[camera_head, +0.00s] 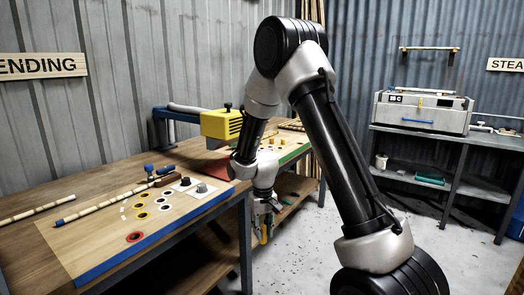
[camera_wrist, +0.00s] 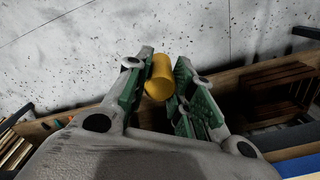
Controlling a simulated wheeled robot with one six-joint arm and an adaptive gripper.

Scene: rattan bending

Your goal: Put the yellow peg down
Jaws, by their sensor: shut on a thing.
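The yellow peg (camera_head: 264,236) is held between the fingers of my gripper (camera_head: 263,219) and hangs below it, in front of the workbench's front edge. In the wrist view the peg (camera_wrist: 159,79) shows as a short yellow cylinder between the green-padded fingers of my gripper (camera_wrist: 155,88). The left finger touches it; the right finger partly overlaps its side. Grey floor shows behind it in the wrist view.
The wooden workbench (camera_head: 105,232) has a blue front edge, colored ring marks (camera_head: 135,237), a grey knob piece (camera_head: 202,187) and rattan poles (camera_head: 105,206). A yellow machine (camera_head: 221,124) stands behind. A lower shelf (camera_head: 190,255) runs underneath. Open floor lies right.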

